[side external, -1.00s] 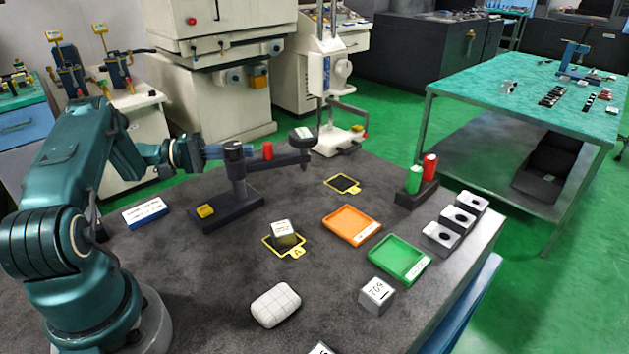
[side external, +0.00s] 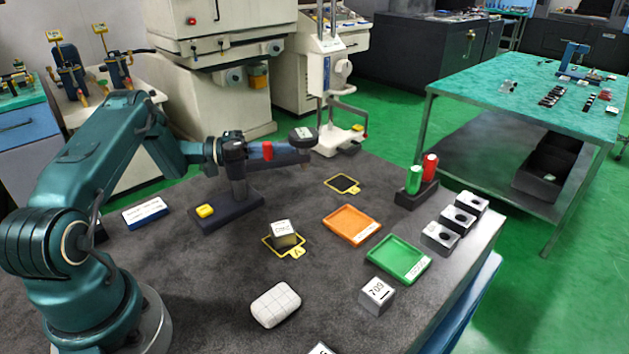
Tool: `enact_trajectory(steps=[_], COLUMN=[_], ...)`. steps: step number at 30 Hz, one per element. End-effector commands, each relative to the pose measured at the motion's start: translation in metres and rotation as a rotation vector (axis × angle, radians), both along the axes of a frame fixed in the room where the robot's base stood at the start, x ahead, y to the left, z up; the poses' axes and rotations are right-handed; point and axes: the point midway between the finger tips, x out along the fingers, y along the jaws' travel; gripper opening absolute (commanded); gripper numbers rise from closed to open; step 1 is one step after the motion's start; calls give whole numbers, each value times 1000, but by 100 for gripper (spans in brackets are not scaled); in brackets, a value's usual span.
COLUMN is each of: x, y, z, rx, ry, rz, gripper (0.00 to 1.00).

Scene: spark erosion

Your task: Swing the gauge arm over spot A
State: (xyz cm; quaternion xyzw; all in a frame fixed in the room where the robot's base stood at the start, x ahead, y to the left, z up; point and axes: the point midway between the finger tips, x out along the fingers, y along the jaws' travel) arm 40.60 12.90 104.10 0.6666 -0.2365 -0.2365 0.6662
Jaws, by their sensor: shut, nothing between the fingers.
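The gauge stand has a dark base (side external: 230,211) with a yellow button and an upright post (side external: 239,188). Its gauge arm (side external: 297,158) points right from the post and carries a round dark head (side external: 303,135) at its end. A red knob (side external: 267,151) stands up from the arm. My gripper (side external: 270,151) is shut and empty, level with the arm and beside the red knob; whether it touches the knob cannot be told. Spot A (side external: 297,252) is a yellow-outlined square in front of the stand, with a silver block (side external: 283,232) on it. The head is away from spot A, behind and right.
A second yellow-outlined spot (side external: 343,184) lies back right. Orange (side external: 351,226) and green (side external: 398,261) trays, a block marked 709 (side external: 377,294), a white gridded block (side external: 276,304), green and red cylinders in a holder (side external: 415,197) and several grey holed blocks (side external: 458,219) occupy the table.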

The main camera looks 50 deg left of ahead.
Motion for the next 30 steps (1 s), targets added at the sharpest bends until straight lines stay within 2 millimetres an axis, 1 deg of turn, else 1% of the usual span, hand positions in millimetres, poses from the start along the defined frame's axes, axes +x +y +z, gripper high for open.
enact_trajectory(steps=[2, 6, 17, 30], x=[5, 8, 8, 6], y=[-5, -7, -7, -16], z=[0, 0, 0, -1], rx=[1, 0, 0, -1], ry=[1, 0, 0, 1], rz=[-2, 1, -4, -82], gripper=[0, 0, 0, 0])
